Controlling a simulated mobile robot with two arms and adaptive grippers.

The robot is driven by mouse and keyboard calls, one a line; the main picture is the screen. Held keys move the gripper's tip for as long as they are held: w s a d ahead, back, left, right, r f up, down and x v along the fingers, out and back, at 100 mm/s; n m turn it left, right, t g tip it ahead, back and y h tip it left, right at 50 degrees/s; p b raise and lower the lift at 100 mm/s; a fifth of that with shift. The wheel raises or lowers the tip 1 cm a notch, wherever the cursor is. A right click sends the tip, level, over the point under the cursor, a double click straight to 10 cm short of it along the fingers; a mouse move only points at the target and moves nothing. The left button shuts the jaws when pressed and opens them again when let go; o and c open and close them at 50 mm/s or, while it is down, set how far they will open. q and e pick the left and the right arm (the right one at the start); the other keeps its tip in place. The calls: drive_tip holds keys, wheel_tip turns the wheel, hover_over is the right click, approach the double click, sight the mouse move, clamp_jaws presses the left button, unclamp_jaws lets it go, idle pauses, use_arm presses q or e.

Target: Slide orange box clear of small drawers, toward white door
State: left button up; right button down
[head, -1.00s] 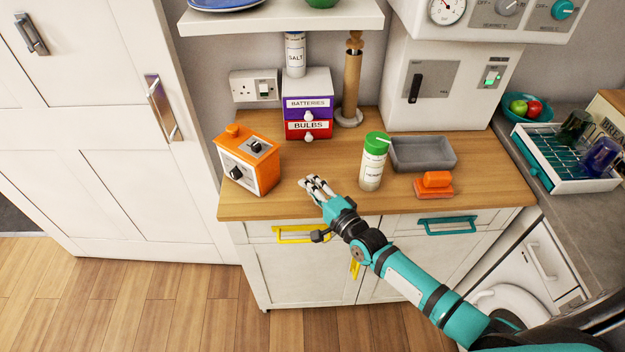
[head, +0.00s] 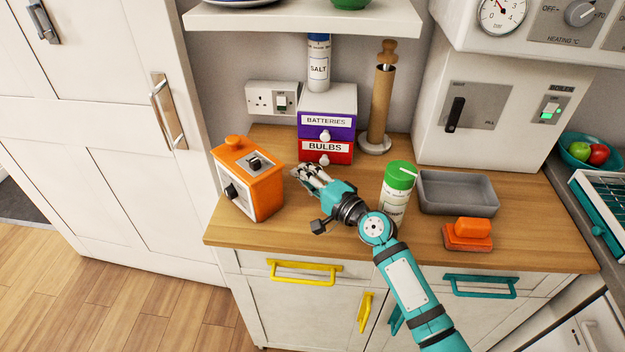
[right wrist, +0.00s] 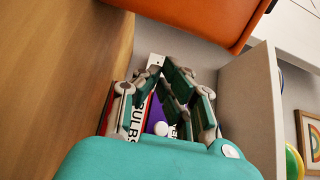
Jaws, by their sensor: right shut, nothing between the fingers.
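The orange box (head: 262,188), with dark knobs and a lidded top, stands upright at the left end of the wooden counter, nearest the white door (head: 100,130). It also shows at the top of the right wrist view (right wrist: 195,15). The small drawers (head: 327,136), purple over red and labelled BATTERIES and BULBS, stand behind and to its right. My right gripper (head: 303,172) is shut and empty, low over the counter, just right of the box and in front of the drawers. A narrow gap shows between fingers and box. My left gripper is out of view.
A green-capped shaker (head: 397,190) stands close to the right of my right arm. A shelf (head: 300,18) hangs above. The counter in front of the box is bare.

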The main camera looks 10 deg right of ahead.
drive_tip(key=shift+x, duration=1.05)
drive_tip(key=x, duration=0.3)
drive_tip(key=shift+w+d+f, duration=0.15)
drive_tip(key=shift+w+d, duration=0.05)
drive_tip(key=shift+s+a+p, duration=0.3)
drive_tip(key=shift+s+p, duration=0.15)
drive_tip(key=shift+s, duration=0.1)
drive_tip(key=shift+s+a+p, duration=0.35)
drive_tip(key=shift+s+p, duration=0.1)
drive_tip(key=shift+s, duration=0.45)
drive_tip(key=shift+s+a, duration=0.1)
drive_tip(key=shift+s, duration=0.1)
drive_tip(key=shift+a, duration=0.1)
drive_tip(key=shift+s+a+p, duration=0.15)
drive_tip(key=shift+s+p, duration=0.15)
drive_tip(key=shift+s, duration=0.25)
drive_tip(key=shift+s+a+p, duration=0.15)
drive_tip(key=shift+s+p, duration=0.1)
drive_tip(key=shift+s, duration=0.4)
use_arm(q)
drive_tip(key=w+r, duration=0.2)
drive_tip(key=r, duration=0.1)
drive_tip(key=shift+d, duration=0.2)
